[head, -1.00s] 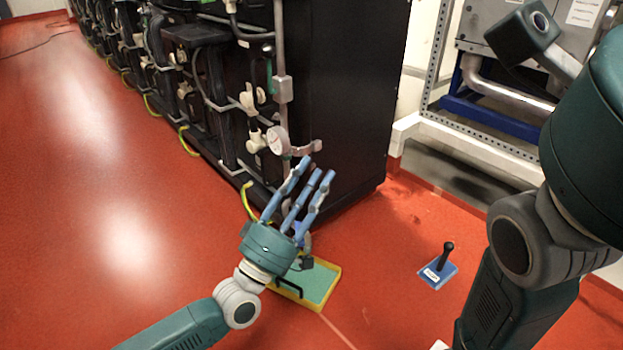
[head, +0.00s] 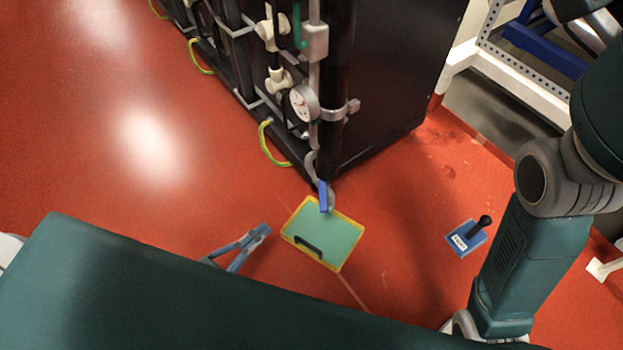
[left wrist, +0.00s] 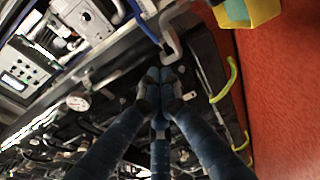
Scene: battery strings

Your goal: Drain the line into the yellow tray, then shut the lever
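The yellow tray (head: 352,249), with a green inner surface and a black bar on it, lies on the floor below the pipe end at the cabinet corner. It also shows in the left wrist view (left wrist: 266,12). A blue lever (head: 323,196) hangs at the pipe's lower end, over the tray's far edge. My left gripper (head: 262,231) is left of the tray, apart from lever and tray. Its blue fingertips meet in the left wrist view (left wrist: 160,82), with nothing seen between them. My arm hides the gripper's base. My right gripper is out of view.
A round gauge (head: 303,102) is on the pipe above the lever. The black cabinet (head: 385,100) stands behind. A blue block with a black knob (head: 466,239) lies on the floor to the right. Red floor left of the cabinet is clear.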

